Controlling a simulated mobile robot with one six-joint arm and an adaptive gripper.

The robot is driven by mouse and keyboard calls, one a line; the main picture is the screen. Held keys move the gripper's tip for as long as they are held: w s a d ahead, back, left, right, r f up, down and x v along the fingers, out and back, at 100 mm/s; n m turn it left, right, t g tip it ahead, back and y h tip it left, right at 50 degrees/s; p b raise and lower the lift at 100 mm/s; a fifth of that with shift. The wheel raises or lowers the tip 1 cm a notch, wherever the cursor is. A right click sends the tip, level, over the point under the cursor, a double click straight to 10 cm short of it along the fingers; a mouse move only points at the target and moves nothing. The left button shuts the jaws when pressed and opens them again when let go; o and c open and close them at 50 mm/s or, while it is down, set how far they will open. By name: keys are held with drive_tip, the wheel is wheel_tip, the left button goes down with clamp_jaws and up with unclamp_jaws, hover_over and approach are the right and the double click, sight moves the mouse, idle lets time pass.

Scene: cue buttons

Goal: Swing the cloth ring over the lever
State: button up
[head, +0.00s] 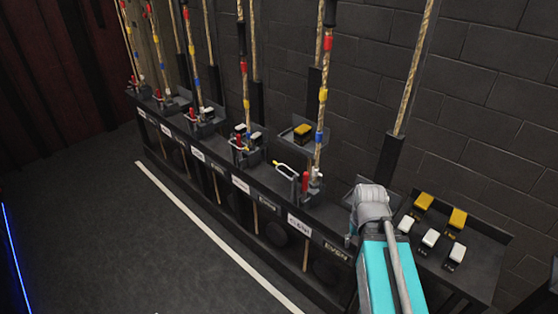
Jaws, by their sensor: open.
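The nearest red lever (305,182) stands upright on the black rail, beside a rope with yellow, red and blue bands. A pale yellow-white ring (284,171) lies to the left of this lever and looks apart from it. I take it as the cloth ring, though its material is too small to tell. Farther left, another red lever (237,157) has a white ring close around or beside it; I cannot tell which. My arm reaches in from the lower right, with a grey joint and a teal link. My gripper is not visible.
A shelf (487,240) at the right carries several yellow and white buttons. A small shelf (290,133) behind the rail holds one yellow button. Ropes rise along the dark brick wall (460,70). The floor (110,240) left of the white line is clear.

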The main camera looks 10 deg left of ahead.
drive_tip(key=shift+w+a, duration=0.15)
drive_tip(key=shift+w, duration=0.05)
drive_tip(key=w+a+f+n+h+b, duration=0.1)
drive_tip(key=w+a+f+h+b, duration=0.1)
drive_tip(key=w, duration=0.4)
drive_tip(key=w+a+f+n+h+b, duration=0.1)
drive_tip(key=w+a+f+h+b, duration=0.15)
drive_tip(key=w, duration=0.25)
drive_tip(key=n+t+h+b, duration=0.4)
drive_tip(key=t+h+b, duration=0.45)
drive_tip(key=b, duration=0.35)
approach(276, 164)
drive_tip(key=a, duration=0.3)
drive_tip(key=shift+s+a+r, duration=0.1)
drive_tip(key=shift+s+r, duration=0.3)
drive_tip(key=shift+s, duration=0.1)
drive_tip(key=b+x, duration=0.3)
drive_tip(key=x, duration=1.1)
drive_tip(key=shift+s+f, duration=0.15)
drive_tip(key=shift+s, duration=0.05)
